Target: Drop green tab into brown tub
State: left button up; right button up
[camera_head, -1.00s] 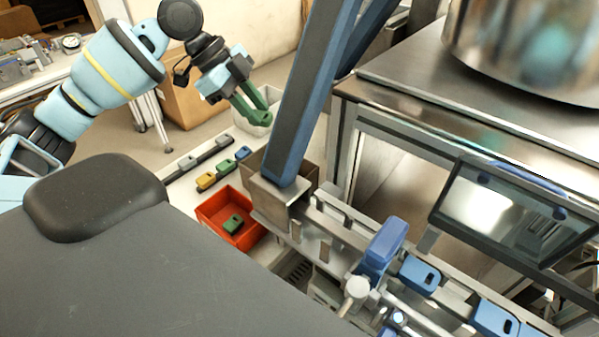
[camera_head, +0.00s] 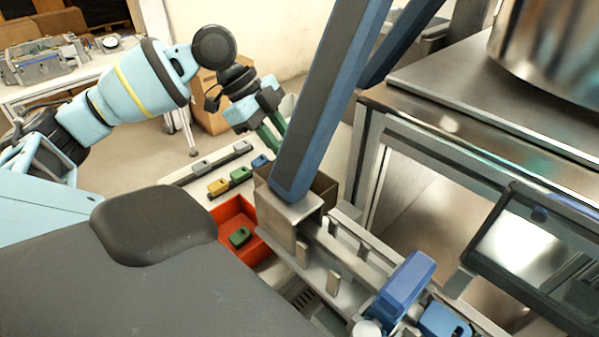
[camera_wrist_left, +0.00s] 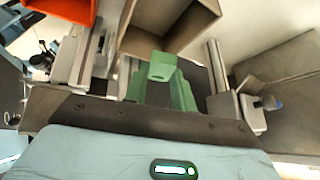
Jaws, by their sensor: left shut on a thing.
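My left gripper (camera_head: 271,137) hangs at the end of the left arm, its green fingers pointing down and partly hidden behind a post. In the left wrist view the fingers (camera_wrist_left: 164,88) are shut on a green tab (camera_wrist_left: 161,67). The brown tub (camera_head: 322,188) stands behind the foot of the post, its opening mostly hidden. The tub's wall also shows in the left wrist view (camera_wrist_left: 208,22), just beyond the held tab; I cannot tell whether the tab is over its opening. My right gripper is not in view.
A red bin (camera_head: 222,214) holding another green tab (camera_head: 240,237) is left of the brown tub. A row of yellow, green and blue tabs (camera_head: 219,187) lies behind it. A tall blue-edged post (camera_head: 325,100) and a metal rail stand close to the tub.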

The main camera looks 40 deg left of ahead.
pick_arm(q)
jog(key=shift+f, duration=0.2)
jog(key=o, duration=1)
jog(key=v, duration=0.7)
jog(key=shift+a+r, duration=0.15)
jog(key=shift+r, duration=0.2)
jog(key=shift+s, duration=0.15)
